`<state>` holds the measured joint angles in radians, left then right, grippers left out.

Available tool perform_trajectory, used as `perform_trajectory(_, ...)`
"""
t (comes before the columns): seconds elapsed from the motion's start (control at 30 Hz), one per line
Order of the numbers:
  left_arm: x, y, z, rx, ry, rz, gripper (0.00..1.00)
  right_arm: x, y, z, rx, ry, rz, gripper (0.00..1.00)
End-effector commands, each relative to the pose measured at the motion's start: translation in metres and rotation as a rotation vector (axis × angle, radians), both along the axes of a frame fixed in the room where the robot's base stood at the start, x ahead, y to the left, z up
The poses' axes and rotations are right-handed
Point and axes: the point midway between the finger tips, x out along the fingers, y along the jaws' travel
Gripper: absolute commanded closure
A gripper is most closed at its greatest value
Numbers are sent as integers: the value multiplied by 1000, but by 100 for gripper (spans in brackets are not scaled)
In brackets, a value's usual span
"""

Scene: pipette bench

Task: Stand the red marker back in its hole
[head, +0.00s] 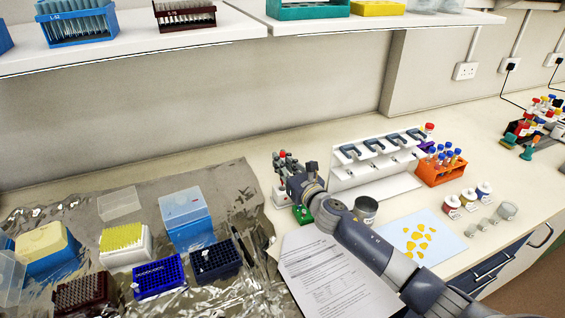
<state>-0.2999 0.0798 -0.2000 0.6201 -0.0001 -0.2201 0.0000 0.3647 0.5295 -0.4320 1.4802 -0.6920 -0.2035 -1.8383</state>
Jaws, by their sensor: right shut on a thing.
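My right gripper (294,183) is at the end of the arm that comes in from the lower right. It is shut on the red marker, which is small and mostly hidden by the gripper and wrist. It is at a small rack (280,196) with a pale base that stands on the bench against the foil's right edge. Dark upright items with a red top (282,155) show behind the gripper. The hole and the marker's lower end cannot be made out. My left gripper is not in view.
A white pipette stand (345,180) is just right of the gripper, with an orange tube rack (443,173) beyond it. A printed sheet (325,280) lies in front. Foil (85,195) with tip boxes covers the left. Shelves (150,45) hang above.

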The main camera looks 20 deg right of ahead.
Motion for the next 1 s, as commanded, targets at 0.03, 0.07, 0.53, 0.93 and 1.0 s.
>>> perform_trajectory(0.03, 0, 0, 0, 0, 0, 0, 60, 0, 0, 1, 0, -1, 0, 100)
perform_trajectory(0.07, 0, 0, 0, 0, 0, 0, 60, 0, 0, 1, 0, -1, 0, 100)
perform_trajectory(0.53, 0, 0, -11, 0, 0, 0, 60, 0, 0, -11, 1, 0, 0, 100)
perform_trajectory(0.93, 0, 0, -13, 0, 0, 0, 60, 0, 0, -14, 1, 0, 0, 100)
perform_trajectory(1.0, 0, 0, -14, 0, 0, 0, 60, 0, 0, -15, 1, 0, 0, 100)
